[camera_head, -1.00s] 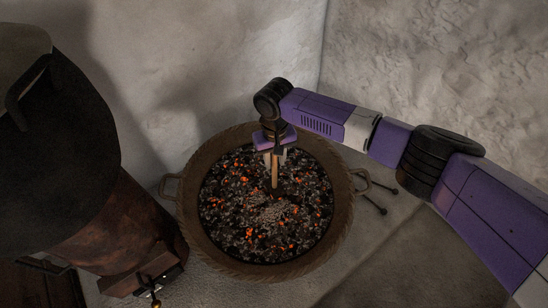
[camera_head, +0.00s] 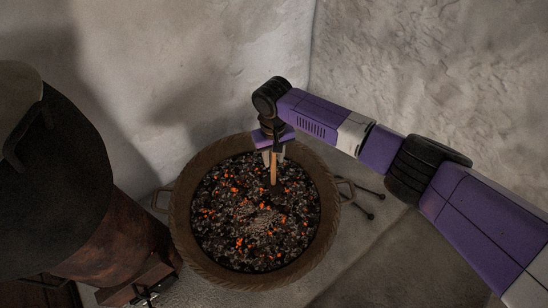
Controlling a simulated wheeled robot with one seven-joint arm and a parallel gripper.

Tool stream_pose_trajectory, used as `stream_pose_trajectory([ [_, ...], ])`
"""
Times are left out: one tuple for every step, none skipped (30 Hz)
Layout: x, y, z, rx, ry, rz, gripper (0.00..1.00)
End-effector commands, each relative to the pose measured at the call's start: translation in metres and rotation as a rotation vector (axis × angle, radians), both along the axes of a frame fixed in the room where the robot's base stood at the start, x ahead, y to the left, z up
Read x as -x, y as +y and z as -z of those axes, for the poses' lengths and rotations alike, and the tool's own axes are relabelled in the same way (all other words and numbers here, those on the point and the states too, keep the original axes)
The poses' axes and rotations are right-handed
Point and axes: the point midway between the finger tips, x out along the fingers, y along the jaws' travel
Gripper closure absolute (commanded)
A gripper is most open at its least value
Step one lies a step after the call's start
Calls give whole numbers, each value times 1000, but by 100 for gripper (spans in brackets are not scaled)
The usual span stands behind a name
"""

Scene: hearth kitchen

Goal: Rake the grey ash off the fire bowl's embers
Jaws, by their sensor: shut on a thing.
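The fire bowl (camera_head: 183,238) is a round brown bowl with a roped rim and two side handles, filled with dark coals and glowing orange embers (camera_head: 239,242). A patch of grey ash (camera_head: 262,221) lies near the middle of the coals, with embers showing around it. My gripper (camera_head: 273,156) is above the far part of the bowl, pointing down. It is shut on a tool with a wooden handle (camera_head: 273,172). The tool's lower end reaches the coals just beyond the ash patch; its head is dark and hard to make out.
A large dark pot (camera_head: 50,190) on a rusty brown stand (camera_head: 110,240) is close at the left. Thin black rods with knobbed ends (camera_head: 365,212) lie on the floor right of the bowl. Pale rough walls (camera_head: 410,80) rise behind. The floor at front right is clear.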

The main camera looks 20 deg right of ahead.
Motion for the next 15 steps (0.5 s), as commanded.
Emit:
stream_pose_trajectory([
  [0, 1, -10, -2, 0, 0, 100],
  [-1, 1, -12, -2, 0, -1, 100],
  [-1, 2, -16, -2, 1, -1, 100],
  [-1, 2, -18, -2, 1, -2, 100],
  [-1, 2, -21, -1, 1, -2, 100],
  [-1, 2, -23, -1, 1, -2, 100],
  [-2, 2, -25, -1, 1, -2, 100],
  [-2, 2, -27, -1, 1, -1, 100],
  [-2, 2, -29, -1, 1, -1, 100],
  [-2, 2, -30, -1, 1, -1, 100],
  [-2, 2, -30, 0, 1, -1, 100],
  [-2, 2, -31, 0, 1, -1, 100],
  [-2, 2, -31, 0, 1, -1, 100],
  [-2, 2, -31, 0, 1, -1, 100],
  [-3, 2, -31, 0, 1, -1, 100],
])
